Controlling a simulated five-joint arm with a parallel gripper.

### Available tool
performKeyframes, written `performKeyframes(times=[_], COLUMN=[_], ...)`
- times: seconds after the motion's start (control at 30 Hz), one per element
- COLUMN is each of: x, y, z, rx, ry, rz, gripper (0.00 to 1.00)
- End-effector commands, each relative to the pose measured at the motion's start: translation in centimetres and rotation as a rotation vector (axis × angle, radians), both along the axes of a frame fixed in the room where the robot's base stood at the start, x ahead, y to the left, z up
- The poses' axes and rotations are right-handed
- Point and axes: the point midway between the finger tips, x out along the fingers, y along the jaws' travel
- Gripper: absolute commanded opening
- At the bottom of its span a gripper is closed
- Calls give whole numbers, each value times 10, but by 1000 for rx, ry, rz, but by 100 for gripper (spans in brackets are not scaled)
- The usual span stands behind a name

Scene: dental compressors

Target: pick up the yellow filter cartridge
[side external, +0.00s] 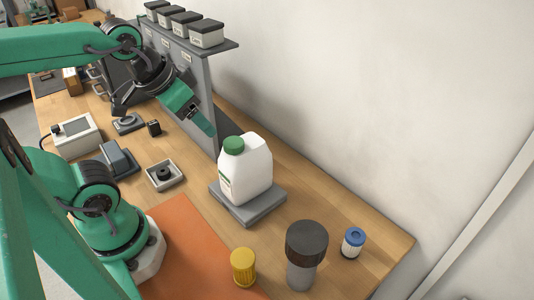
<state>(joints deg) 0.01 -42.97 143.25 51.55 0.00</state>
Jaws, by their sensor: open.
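The yellow filter cartridge (243,267) stands upright near the bottom of the side external view. It is on or beside the right edge of the orange mat. My gripper (203,123) is green and hangs high at the upper left of the cartridge, well apart from it. Its jaws are open, and I see nothing between them. The finger detail is small from this angle.
A dark-capped grey canister (304,255) stands just right of the cartridge, with a blue-topped cartridge (353,242) beyond. A white jug (246,170) with a green cap sits on a grey platform (250,206). The orange mat (187,245) looks clear.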

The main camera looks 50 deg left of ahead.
Motion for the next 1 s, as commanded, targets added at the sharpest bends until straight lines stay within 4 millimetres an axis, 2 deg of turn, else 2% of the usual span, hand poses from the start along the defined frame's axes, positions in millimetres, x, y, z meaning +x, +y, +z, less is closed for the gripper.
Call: performKeyframes(times=[0.17, 0.37, 0.67, 0.87, 1.0], x=[2, 9, 15, 8, -4], y=[-4, -25, -82, -123, -153], z=[-3, -16, -53, -82, -105], rx=[-7, -34, -70, -64, -43], ry=[12, 66, 207, 307, 375], rz=[-6, -33, -82, -108, -124], gripper=[66, 66, 66, 66, 66])
